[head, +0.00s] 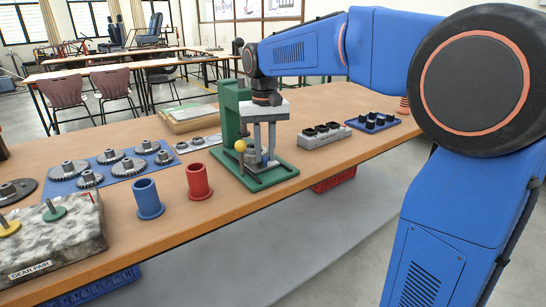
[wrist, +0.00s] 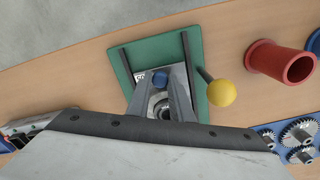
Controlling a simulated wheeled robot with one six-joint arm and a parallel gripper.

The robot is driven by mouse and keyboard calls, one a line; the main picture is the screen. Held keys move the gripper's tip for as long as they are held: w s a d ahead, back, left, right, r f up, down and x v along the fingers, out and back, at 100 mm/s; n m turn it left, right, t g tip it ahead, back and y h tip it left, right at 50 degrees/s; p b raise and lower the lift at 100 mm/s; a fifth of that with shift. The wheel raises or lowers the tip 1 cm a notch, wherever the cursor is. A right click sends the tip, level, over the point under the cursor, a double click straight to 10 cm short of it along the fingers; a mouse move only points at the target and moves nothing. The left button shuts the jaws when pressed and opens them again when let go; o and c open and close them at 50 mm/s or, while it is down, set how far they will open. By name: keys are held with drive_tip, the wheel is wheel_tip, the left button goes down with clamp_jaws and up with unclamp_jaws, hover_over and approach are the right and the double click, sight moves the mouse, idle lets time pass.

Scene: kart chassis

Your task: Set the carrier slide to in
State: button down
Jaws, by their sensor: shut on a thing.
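A green press (head: 229,111) stands on the wooden bench, with a flat green base (head: 279,174). In the wrist view the carrier slide (wrist: 146,82) is a grey metal plate between two dark rails on that base (wrist: 125,72), with a small blue knob (wrist: 160,78). My gripper (head: 264,159) reaches down over the base. In the wrist view my gripper (wrist: 160,84) has its fingers on both sides of the blue knob, shut on it. Part of the slide is hidden by the fingers. A yellow ball-ended lever (head: 240,145) is close beside the fingers.
A red cup (head: 198,182) and a blue cup (head: 148,199) stand left of the press. Gears lie on a blue mat (head: 110,164) further left. A grey block with black parts (head: 323,136) and a blue tray (head: 373,123) are to the right.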

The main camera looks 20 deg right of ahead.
drive_tip(key=shift+w+a, duration=0.2)
drive_tip(key=shift+w, duration=0.35)
drive_tip(key=shift+w+a, duration=0.15)
drive_tip(key=shift+w, duration=0.4)
drive_tip(key=c, duration=1.6)
unclamp_jaws()
drive_tip(key=shift+o, duration=0.2)
wheel_tip(320, 180, up, 18)
drive_tip(key=shift+f, duration=0.25)
